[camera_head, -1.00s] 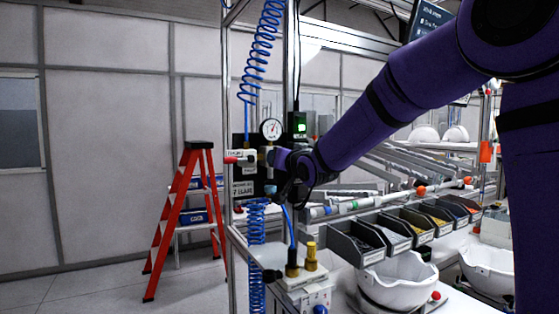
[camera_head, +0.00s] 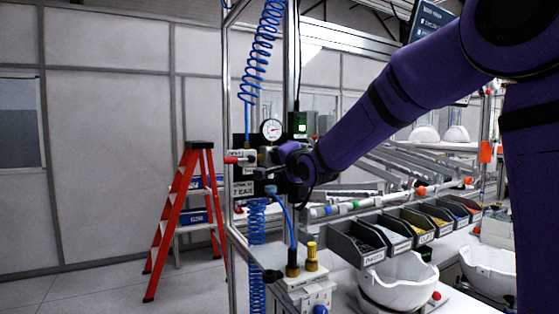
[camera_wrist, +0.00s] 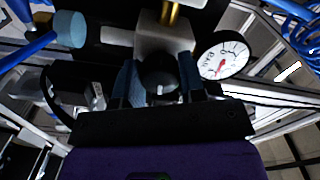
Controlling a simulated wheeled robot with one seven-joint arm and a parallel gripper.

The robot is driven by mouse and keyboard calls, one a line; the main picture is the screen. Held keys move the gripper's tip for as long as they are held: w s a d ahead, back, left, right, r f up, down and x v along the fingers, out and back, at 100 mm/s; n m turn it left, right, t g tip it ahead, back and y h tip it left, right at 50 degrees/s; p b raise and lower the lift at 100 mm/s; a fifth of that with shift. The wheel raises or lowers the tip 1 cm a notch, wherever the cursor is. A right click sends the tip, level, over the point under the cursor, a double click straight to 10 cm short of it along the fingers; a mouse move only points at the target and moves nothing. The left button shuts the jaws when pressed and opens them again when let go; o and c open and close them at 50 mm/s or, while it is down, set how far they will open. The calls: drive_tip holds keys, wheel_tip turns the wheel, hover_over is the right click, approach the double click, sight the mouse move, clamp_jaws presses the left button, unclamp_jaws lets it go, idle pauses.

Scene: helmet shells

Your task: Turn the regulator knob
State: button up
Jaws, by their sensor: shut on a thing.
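The regulator knob (camera_wrist: 158,72) is a dark round knob below a grey regulator body (camera_wrist: 163,38) in the wrist view. My gripper (camera_wrist: 158,84) has a blue finger on each side of the knob and is shut on it. In the head view my gripper (camera_head: 270,157) is at the dark panel on the frame post, and it hides the knob. The round white pressure gauge (camera_head: 271,129) sits just above the gripper. The gauge also shows close by in the wrist view (camera_wrist: 222,60), with a red needle.
A red-handled valve (camera_head: 238,159) is just left of my gripper. Coiled blue hoses (camera_head: 262,50) hang above and below. Grey parts bins (camera_head: 358,241) and white helmet shells (camera_head: 399,277) are at lower right. A red stepladder (camera_head: 170,220) stands left, with open floor around it.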

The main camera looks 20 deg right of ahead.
drive_tip(key=shift+m, duration=0.8)
drive_tip(key=shift+f, duration=0.1)
drive_tip(key=o, duration=0.9)
drive_tip(key=shift+s, duration=0.1)
drive_tip(key=s, duration=0.3)
drive_tip(key=s+d, duration=0.1)
drive_tip(key=s, duration=0.3)
drive_tip(key=s+d, duration=0.1)
drive_tip(key=s, duration=0.2)
drive_tip(key=shift+s+d, duration=0.1)
drive_tip(key=shift+s, duration=0.1)
